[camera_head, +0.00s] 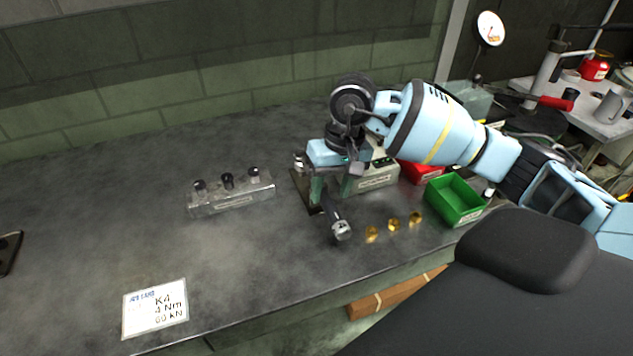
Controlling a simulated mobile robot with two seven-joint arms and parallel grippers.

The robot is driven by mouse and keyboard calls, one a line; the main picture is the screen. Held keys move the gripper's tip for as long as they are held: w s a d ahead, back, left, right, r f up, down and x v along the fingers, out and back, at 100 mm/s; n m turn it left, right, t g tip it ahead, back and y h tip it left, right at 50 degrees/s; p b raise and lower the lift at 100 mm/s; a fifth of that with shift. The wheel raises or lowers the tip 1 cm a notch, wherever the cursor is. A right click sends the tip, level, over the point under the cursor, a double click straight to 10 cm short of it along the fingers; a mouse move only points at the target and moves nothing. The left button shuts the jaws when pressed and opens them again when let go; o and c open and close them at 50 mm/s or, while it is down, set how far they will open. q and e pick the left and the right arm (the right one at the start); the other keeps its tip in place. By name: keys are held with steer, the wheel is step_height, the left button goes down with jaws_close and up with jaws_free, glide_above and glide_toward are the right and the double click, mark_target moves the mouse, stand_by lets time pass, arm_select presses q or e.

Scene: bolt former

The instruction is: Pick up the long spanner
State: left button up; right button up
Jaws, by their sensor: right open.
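My right gripper (356,166) is above and beside that fixture, farther back than the tool's head. It is open, its fingers small and partly hidden by the wrist. I see nothing between them. My left gripper is not in view.
Several brass pieces (393,224) lie beside a green bin (455,199), with a red bin (420,171) behind. A label card (155,309) lies at the front left. The left bench is mostly clear.

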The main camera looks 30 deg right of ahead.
mark_target(327, 196)
steer(key=shift+w+a+f, duration=0.15)
steer(key=shift+a+f, duration=0.05)
steer(key=shift+f, duration=0.8)
steer(key=shift+w+a+f, duration=0.1)
steer(key=shift+a+f, duration=0.05)
steer(key=shift+f, duration=0.8)
steer(key=shift+c, duration=0.4)
steer(key=shift+w+r, duration=0.1)
jaws_close()
